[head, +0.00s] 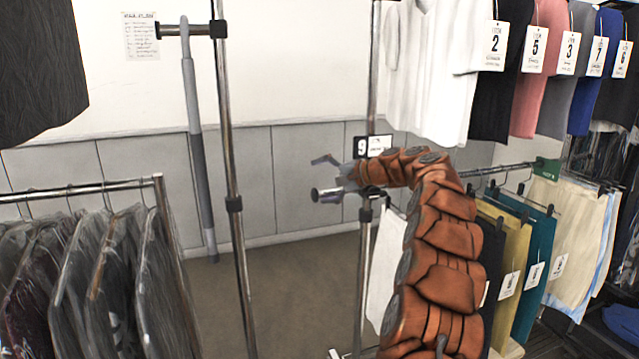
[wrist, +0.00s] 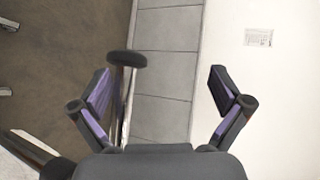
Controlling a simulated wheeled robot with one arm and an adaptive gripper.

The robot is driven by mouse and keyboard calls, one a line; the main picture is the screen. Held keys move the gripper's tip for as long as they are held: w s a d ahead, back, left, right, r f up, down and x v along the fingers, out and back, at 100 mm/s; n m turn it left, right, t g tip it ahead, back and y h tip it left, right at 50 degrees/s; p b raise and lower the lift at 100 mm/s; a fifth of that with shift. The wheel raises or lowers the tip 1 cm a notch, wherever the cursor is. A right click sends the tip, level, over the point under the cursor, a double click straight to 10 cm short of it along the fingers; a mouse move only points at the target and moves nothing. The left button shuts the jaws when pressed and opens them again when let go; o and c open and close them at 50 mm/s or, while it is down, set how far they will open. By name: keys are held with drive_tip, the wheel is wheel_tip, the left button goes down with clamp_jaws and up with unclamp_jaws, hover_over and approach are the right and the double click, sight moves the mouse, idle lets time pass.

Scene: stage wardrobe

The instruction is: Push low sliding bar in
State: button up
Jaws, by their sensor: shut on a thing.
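The low sliding bar (head: 330,194) is a chrome tube with a dark round end cap, crossing the upright post at the centre of the head view. Its capped end points left and sticks out past the post. My gripper (head: 325,175) is at this end, reached by my orange-brown covered arm. In the wrist view, the bar's black end cap (wrist: 127,60) shows between the fingers of my gripper (wrist: 160,88), close to the left finger. The gripper is shut on the bar, though its fingers look well apart. The arm hides part of the bar.
A chrome upright (head: 233,200) and a grey pole (head: 197,150) stand left of the bar. Bagged garments (head: 110,270) hang at lower left. Numbered shirts (head: 540,70) and hanging trousers (head: 515,270) fill the right. The carpet (head: 285,290) between is clear.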

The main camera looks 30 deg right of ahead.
drive_tip(key=r, duration=0.2)
drive_tip(key=s, duration=0.1)
drive_tip(key=shift+d+r+t, duration=0.3)
drive_tip(key=shift+d+r, duration=0.05)
drive_tip(key=shift+r, duration=0.05)
drive_tip(key=shift+s+r, duration=0.1)
drive_tip(key=shift+s, duration=0.3)
drive_tip(key=shift+c, duration=1.2)
drive_tip(key=shift+s+d+f, duration=0.15)
drive_tip(key=shift+f, duration=0.15)
drive_tip(key=shift+c, duration=1.3)
drive_tip(key=s+d, duration=0.4)
drive_tip(key=s, duration=0.1)
drive_tip(key=shift+f+b, duration=0.3)
drive_tip(key=shift+f, duration=0.05)
drive_tip(key=shift+s, duration=0.1)
